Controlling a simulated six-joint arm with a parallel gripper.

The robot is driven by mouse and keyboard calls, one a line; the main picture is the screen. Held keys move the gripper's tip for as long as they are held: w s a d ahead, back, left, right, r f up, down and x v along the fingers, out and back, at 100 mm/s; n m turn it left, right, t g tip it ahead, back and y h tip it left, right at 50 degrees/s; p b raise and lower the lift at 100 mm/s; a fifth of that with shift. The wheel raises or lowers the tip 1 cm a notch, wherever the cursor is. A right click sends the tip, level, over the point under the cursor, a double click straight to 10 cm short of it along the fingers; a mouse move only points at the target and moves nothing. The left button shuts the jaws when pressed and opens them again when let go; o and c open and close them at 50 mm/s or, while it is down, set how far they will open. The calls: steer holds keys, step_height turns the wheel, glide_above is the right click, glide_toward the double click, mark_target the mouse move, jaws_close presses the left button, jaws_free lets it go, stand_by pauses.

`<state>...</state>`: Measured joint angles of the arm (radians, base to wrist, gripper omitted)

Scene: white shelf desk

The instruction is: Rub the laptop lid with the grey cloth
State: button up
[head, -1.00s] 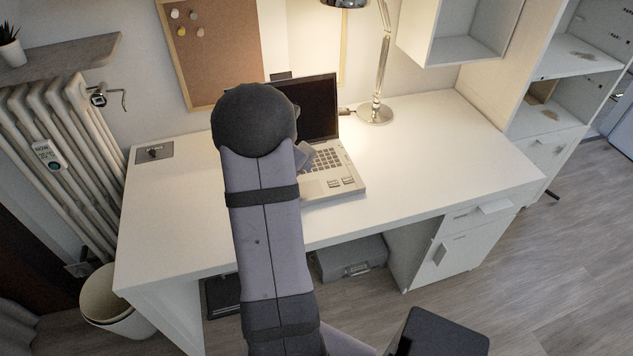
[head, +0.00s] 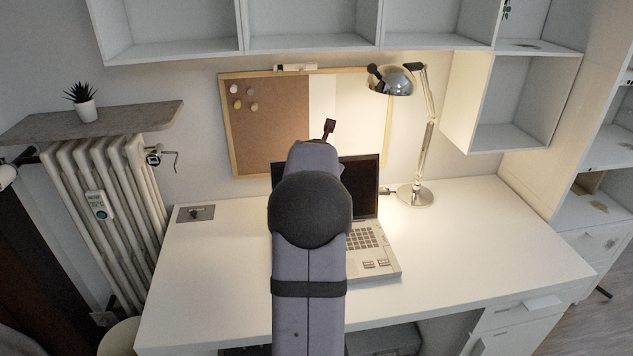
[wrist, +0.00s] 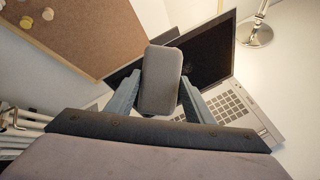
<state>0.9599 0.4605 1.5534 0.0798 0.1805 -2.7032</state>
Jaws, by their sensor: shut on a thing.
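The laptop (head: 383,264) stands open on the desk, keyboard towards me. Its raised lid (head: 367,184) shows the dark screen side; my arm hides the left part. In the wrist view the lid (wrist: 208,58) is behind and right of the grey cloth (wrist: 160,82), which looks like a rounded, thick pad. My gripper (wrist: 158,98) is shut on the cloth, one finger on each side. The cloth overlaps the lid in that view; I cannot tell whether they touch. In the head view my arm mostly hides the gripper.
A chrome lamp (head: 416,194) stands right of the laptop. A corkboard (head: 272,130) hangs behind. Shelves (head: 310,27) run above the desk (head: 490,240), whose right side is clear. A radiator (head: 112,205) stands left.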

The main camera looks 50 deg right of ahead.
steer(key=r, duration=0.1)
steer(key=s+r+h, duration=0.1)
steer(key=d+r+m+b, duration=0.1)
steer(key=shift+s+t, duration=0.25)
steer(key=shift+t, duration=0.05)
steer(key=shift+s+d+h, duration=0.15)
steer(key=shift+h, duration=0.25)
steer(key=shift+f, duration=0.15)
step_height(320, 180, down, 15)
steer(key=s+m+t+h+b, duration=0.2)
steer(key=h+b, duration=0.3)
steer(key=b, duration=0.1)
steer(key=shift+d+m, duration=0.3)
steer(key=shift+d, duration=0.15)
steer(key=shift+d+h, duration=0.1)
steer(key=shift+h, duration=0.2)
steer(key=shift+w+d+f+b, duration=0.2)
steer(key=shift+w+d+b, duration=0.1)
steer(key=shift+w+d, duration=0.35)
steer(key=shift+w+d+f+b, duration=0.2)
steer(key=shift+w+d+b, duration=0.05)
steer(key=shift+w+d, duration=0.45)
steer(key=shift+w+d+f+b, duration=0.2)
steer(key=shift+w+d+b, duration=0.1)
steer(key=shift+w+d, duration=0.35)
steer(key=shift+w+d+f+b, duration=0.25)
steer(key=shift+w+d+b, duration=0.4)
steer(key=shift+w, duration=0.05)
